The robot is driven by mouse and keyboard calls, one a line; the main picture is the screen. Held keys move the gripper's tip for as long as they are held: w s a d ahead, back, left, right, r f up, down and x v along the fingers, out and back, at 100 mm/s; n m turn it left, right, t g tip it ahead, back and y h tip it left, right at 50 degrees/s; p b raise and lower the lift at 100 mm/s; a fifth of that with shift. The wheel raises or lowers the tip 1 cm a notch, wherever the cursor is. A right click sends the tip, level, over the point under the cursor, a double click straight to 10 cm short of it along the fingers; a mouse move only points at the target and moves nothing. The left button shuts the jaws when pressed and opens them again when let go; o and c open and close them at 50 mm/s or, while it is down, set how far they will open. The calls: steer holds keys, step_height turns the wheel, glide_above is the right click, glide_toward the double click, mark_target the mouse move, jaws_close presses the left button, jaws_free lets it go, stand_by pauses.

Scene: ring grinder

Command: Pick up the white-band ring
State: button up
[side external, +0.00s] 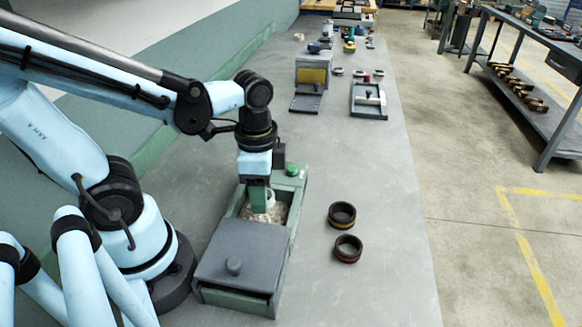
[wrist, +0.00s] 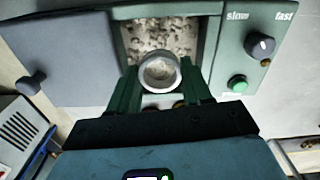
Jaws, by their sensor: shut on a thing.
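The white-band ring (wrist: 160,72) shows in the wrist view as a pale grey-white ring between my two green fingers. My gripper (wrist: 160,82) is shut on it, with a finger at each side. In the side view, my gripper (side external: 259,197) points down into the open chamber of the grinder (side external: 232,250), and a bit of the white ring (side external: 270,201) shows beside the fingers. Grainy pale material lies in the chamber below. I cannot tell whether the ring touches it.
A yellow-band dark ring (side external: 342,214) and a red-band dark ring (side external: 348,248) lie on the bench right of the grinder. The grinder's grey lid (wrist: 62,58) is slid aside. A green button (wrist: 238,84) and a speed knob (wrist: 262,46) sit beside the chamber. The bench's right side is mostly clear.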

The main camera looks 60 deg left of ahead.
steer(key=s+d+r, duration=0.2)
steer(key=d, duration=0.1)
steer(key=s+d+r, duration=0.2)
steer(key=d, duration=0.1)
steer(key=s+d+r, duration=0.2)
steer(key=d, duration=0.1)
steer(key=shift+d+r, duration=0.2)
steer(key=shift+r, duration=0.1)
steer(key=shift+w+d+r, duration=0.1)
steer(key=shift+d+r, duration=0.1)
steer(key=w+d+r+n, duration=0.1)
steer(key=w+d+n, duration=0.15)
steer(key=w, duration=0.75)
steer(key=n, duration=0.4)
glide_above(353, 191)
step_height(353, 191, down, 11)
steer(key=shift+r, duration=0.1)
steer(key=shift+f, duration=2.1)
steer(key=shift+f, duration=0.15)
